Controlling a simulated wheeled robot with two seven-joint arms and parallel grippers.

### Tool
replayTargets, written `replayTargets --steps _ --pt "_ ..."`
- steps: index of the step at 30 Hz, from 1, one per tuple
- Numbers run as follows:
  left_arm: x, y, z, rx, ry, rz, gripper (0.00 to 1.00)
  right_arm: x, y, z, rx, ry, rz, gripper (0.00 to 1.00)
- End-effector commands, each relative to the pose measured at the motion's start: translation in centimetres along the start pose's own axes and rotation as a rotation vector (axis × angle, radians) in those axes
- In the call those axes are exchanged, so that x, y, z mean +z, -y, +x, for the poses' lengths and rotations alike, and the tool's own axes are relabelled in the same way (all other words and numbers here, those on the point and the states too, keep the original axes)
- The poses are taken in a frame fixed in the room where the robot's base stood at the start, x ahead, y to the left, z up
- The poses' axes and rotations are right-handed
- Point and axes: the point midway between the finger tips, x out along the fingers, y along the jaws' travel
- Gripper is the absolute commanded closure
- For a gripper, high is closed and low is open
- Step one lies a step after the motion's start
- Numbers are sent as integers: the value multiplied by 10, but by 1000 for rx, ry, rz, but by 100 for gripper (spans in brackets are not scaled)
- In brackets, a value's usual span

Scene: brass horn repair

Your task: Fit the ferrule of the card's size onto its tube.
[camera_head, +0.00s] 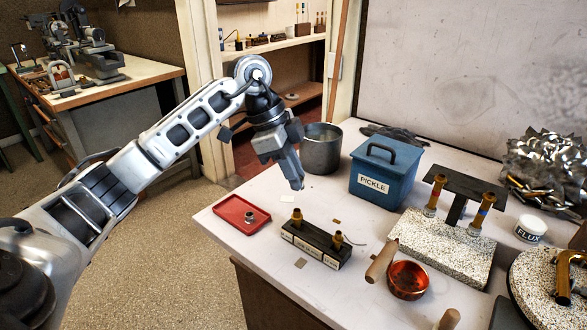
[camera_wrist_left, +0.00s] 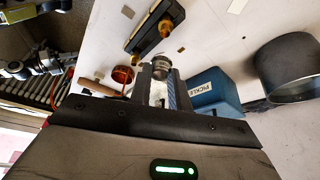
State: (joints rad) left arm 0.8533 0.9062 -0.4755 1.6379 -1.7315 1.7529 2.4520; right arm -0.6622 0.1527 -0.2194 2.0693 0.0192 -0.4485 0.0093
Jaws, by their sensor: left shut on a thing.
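My left gripper (camera_head: 298,186) points down above the table, behind the dark rack. In the left wrist view, my left gripper (camera_wrist_left: 160,80) is shut on a small grey metal ring, a ferrule (camera_wrist_left: 160,66). Another small silvery ferrule (camera_head: 249,217) sits in the red tray (camera_head: 232,204). The dark rack (camera_head: 313,247) has labels on its front, too small to read, and brass pieces standing on it. Two upright brass tubes stand at the stone slab, one with a red band (camera_head: 433,195) and one with a blue band (camera_head: 482,212). I see no readable size card. My right gripper is not in view.
A blue PICKLE box (camera_head: 378,185) and a grey pot (camera_head: 321,150) stand behind the gripper. The speckled slab (camera_head: 440,255), a copper pan (camera_head: 408,280) with a wooden handle and a FLUX jar (camera_head: 530,229) are to the right. The table's left edge lies near the tray.

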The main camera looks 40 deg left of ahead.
Motion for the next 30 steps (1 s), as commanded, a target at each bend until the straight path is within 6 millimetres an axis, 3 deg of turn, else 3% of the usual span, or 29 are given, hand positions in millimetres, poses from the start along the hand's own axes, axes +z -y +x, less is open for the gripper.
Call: replayTargets --steps 14,30 --pt "1 1 -5 -17 -20 -46 100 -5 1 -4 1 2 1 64" --pt "18 1 38 -15 -20 -43 100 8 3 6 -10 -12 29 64"
